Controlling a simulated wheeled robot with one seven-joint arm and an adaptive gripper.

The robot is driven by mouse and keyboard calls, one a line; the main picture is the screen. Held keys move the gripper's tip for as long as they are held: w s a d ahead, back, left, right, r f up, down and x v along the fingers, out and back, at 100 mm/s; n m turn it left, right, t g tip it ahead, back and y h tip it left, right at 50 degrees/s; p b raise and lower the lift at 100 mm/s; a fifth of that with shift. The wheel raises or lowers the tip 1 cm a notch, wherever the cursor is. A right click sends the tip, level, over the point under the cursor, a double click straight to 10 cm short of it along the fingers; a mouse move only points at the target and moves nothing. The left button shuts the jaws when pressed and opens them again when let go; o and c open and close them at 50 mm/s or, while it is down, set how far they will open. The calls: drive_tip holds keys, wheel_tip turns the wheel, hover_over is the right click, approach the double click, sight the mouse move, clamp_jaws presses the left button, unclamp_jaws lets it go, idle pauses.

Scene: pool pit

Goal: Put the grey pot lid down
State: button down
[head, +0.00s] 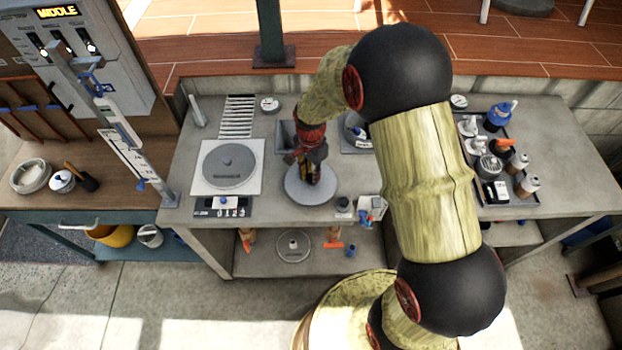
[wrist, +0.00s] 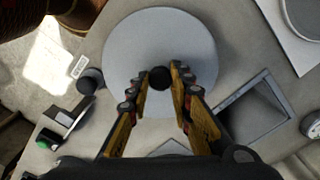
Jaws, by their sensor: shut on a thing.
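The grey pot lid (head: 297,192) is a flat round disc over the counter, right of the hotplate. In the wrist view the lid (wrist: 150,35) fills the upper middle, with its black knob (wrist: 160,77) between my fingertips. My gripper (head: 312,180) points down at the lid from above. In the wrist view my gripper (wrist: 161,80) is shut on the knob. I cannot tell whether the lid touches the counter or hangs just above it. My fingers hide part of it in the head view.
The grey counter (head: 185,185) has a round plate on a white hotplate (head: 200,185) at left. A sink opening (wrist: 250,110) lies beside the lid. A dark tray (head: 507,200) of bottles stands at right. A small dark jar (wrist: 90,80) is close to the lid.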

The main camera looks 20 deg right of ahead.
drive_tip(key=shift+f, duration=1.1)
drive_tip(key=shift+f, duration=0.2)
drive_tip(key=c, duration=1.6)
unclamp_jaws()
drive_tip(key=shift+r, duration=0.1)
